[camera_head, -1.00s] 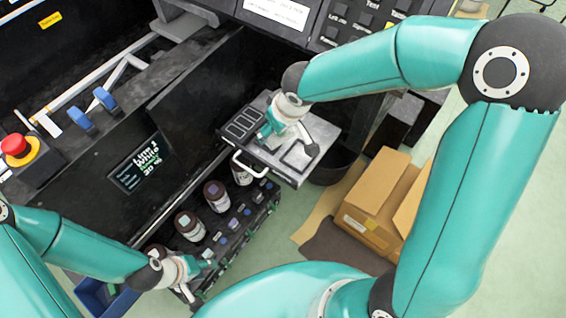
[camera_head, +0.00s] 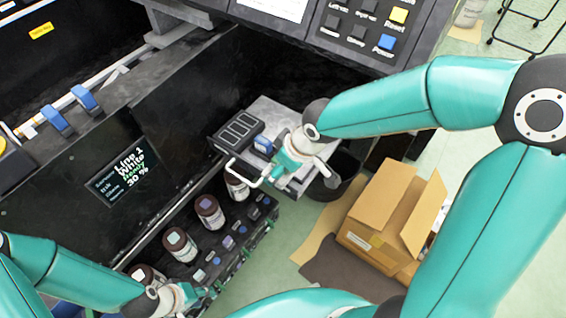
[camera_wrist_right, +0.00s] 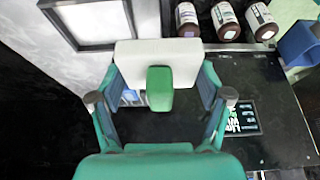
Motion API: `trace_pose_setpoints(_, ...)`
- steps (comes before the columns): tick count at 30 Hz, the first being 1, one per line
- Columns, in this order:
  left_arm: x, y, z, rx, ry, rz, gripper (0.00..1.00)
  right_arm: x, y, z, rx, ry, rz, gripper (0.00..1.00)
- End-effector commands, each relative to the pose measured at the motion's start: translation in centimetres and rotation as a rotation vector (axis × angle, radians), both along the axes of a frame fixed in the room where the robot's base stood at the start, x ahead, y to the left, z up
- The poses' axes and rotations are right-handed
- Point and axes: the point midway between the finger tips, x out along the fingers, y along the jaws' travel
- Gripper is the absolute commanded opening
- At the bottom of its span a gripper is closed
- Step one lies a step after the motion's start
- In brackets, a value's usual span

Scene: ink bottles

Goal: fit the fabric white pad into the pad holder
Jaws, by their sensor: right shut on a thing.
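My right gripper (camera_head: 278,168) is over the grey metal plate beside the bottle rack. In the right wrist view, its two fingers (camera_wrist_right: 160,95) are closed on the sides of a white block with a green upright part, which looks like the fabric white pad (camera_wrist_right: 132,58). In the head view the gripper mostly hides the pad. A dark square frame with a pale inside (camera_wrist_right: 97,22) lies beyond the pad at the upper left; I cannot tell whether it is the pad holder. My left gripper (camera_head: 198,293) is low beside the front bottles; its finger state is unclear.
Dark ink bottles (camera_head: 208,212) stand in a row in the black rack. A black slotted tray (camera_head: 237,130) sits on the plate's left end. A dark panel with a display (camera_head: 128,172) rises left of the bottles. An open cardboard box (camera_head: 385,220) stands on the floor at right.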

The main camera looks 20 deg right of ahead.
Motion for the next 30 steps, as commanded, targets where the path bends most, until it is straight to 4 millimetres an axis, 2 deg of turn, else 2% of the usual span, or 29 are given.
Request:
trace_pose_setpoints(5, 0.0, 0.0, -0.9, 0.000, 0.000, 0.000, 0.40, 0.4, -0.7, -1.9, 0.000, 0.001, -0.002, 0.48)
trace_pose_setpoints(7, 0.0, 0.0, -0.1, 0.000, 0.001, 0.000, 0.40, 0.8, -1.3, -1.5, 0.000, 0.001, -0.003, 0.48)
trace_pose_setpoints(18, 0.0, 0.0, 2.0, 0.000, 0.000, 0.000, 0.40, 2.6, -4.5, -2.0, 0.001, 0.002, -0.005, 0.48)
trace_pose_setpoints(30, 0.0, 0.0, 3.0, 0.000, 0.000, 0.000, 0.40, 3.9, -6.7, -2.5, 0.000, -0.001, -0.001, 0.48)
